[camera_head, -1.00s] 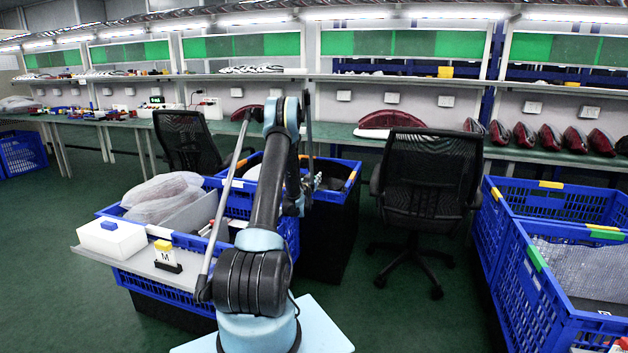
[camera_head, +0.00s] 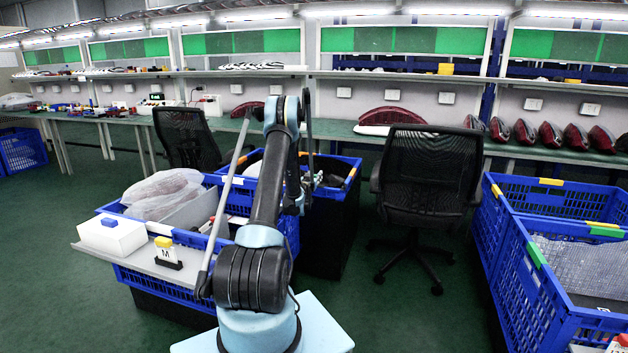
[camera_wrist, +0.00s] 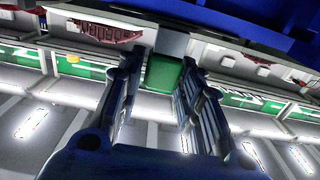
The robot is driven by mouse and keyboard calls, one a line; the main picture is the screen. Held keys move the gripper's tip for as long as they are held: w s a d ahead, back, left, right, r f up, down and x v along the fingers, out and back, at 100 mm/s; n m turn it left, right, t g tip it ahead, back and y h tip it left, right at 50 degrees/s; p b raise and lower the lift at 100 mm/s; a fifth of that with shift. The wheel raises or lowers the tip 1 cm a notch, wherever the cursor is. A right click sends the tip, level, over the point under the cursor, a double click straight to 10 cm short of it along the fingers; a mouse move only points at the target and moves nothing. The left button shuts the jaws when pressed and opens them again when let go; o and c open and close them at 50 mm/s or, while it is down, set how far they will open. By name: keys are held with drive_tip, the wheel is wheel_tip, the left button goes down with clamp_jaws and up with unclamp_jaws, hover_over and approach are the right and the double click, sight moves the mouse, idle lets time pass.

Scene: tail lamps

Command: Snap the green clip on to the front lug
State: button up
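My gripper (camera_wrist: 162,84) shows in the wrist view, with two dark ribbed fingers reaching up the picture. A small green block, which looks like the green clip (camera_wrist: 163,71), sits between the fingertips and fills the gap. In the head view my arm rises from the pale blue base and bends over at the top. I cannot make out the front lug in either view.
A blue crate (camera_head: 190,293) stands left of my arm, with a white box (camera_head: 112,236) and a yellow-topped M block (camera_head: 166,250) on its ledge. Another blue crate (camera_head: 340,190), an office chair (camera_head: 428,185) and crates at right (camera_head: 535,290) stand around. Red tail lamps (camera_head: 550,136) line the bench.

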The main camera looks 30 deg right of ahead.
drive_tip(key=shift+o, duration=0.4)
drive_tip(key=v, duration=0.7)
drive_tip(key=shift+a, duration=0.2)
drive_tip(key=shift+s, duration=0.15)
